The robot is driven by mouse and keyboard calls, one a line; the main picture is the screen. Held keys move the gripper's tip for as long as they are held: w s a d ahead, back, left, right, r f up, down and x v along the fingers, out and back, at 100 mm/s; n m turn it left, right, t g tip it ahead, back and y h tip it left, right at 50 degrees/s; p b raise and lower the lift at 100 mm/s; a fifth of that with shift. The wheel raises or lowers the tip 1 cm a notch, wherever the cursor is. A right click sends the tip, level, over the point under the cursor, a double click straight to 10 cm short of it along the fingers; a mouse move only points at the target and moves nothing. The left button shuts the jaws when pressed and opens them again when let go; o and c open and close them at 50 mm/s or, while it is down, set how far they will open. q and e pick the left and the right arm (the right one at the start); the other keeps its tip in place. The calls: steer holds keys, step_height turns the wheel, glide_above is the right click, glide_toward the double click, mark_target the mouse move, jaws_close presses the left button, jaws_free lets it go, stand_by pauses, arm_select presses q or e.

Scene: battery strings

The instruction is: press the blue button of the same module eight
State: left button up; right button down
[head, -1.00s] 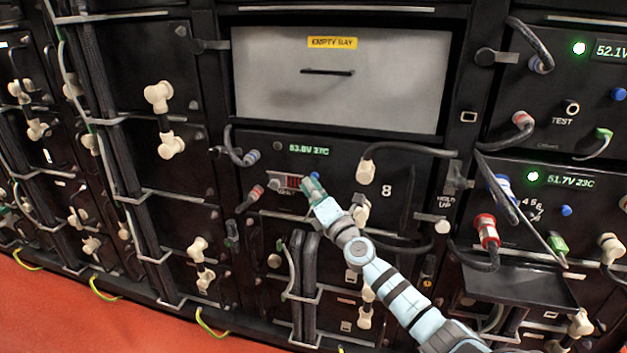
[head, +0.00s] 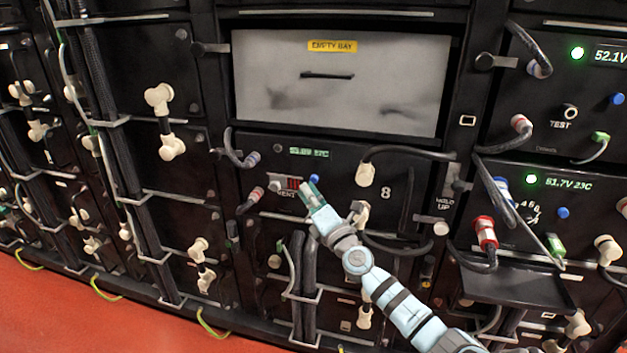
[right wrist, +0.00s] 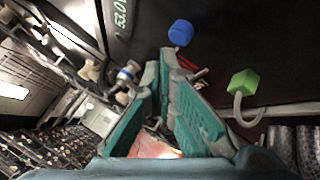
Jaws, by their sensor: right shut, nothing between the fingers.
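Module eight carries a white "8" (head: 385,193) and a green display (head: 309,153) below the empty bay. Its blue button (head: 314,178) shows just above my right gripper's tips. My right gripper (head: 307,191) reaches up from the lower right, shut and empty, in front of the module's lower middle. In the right wrist view the blue button (right wrist: 181,32) sits beyond and slightly right of the shut fingertips (right wrist: 162,58). A gap shows between tips and button there; the exact depth is hard to judge. My left gripper is not in view.
A cable with a white plug (head: 365,174) is right of the button, and a grey cable plug (head: 250,159) is at the left. A green plug (right wrist: 244,82) is near the fingers. A black shelf (head: 515,285) juts out at lower right.

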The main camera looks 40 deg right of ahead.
steer(key=s+a+p, duration=0.1)
steer(key=a, duration=0.1)
steer(key=s+a+p, duration=0.1)
steer(key=a, duration=0.1)
steer(key=shift+s, duration=0.4)
stand_by(0.4)
